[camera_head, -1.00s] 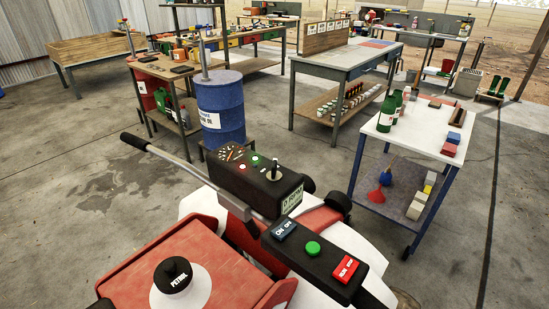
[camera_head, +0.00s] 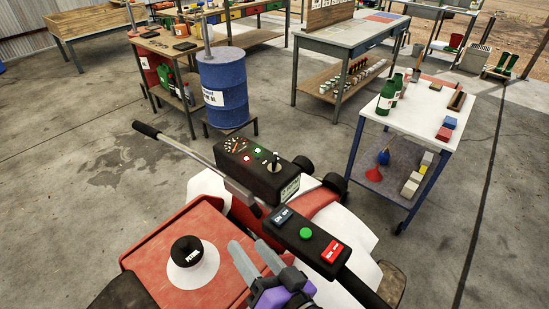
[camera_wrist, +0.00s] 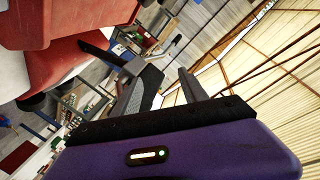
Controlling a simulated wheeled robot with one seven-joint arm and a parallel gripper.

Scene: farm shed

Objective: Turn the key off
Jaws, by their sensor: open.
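The key (camera_head: 276,158) stands upright on the black dashboard box (camera_head: 262,170) of a red and white ride-on machine, in the head view. The box also carries a gauge and small red and green lights. My gripper (camera_head: 252,248) has grey fingers and a purple body. It is low in the head view, over the red hood and beside the switch bar, nearer to me than the dashboard. Its fingers are apart and empty. In the wrist view the two fingers (camera_wrist: 168,85) also show apart. I cannot make out the key in the wrist view.
A petrol cap (camera_head: 187,250) sits on the hood. A handlebar (camera_head: 172,143) reaches left. A blue drum (camera_head: 224,90) and a white-topped cart (camera_head: 415,112) stand behind.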

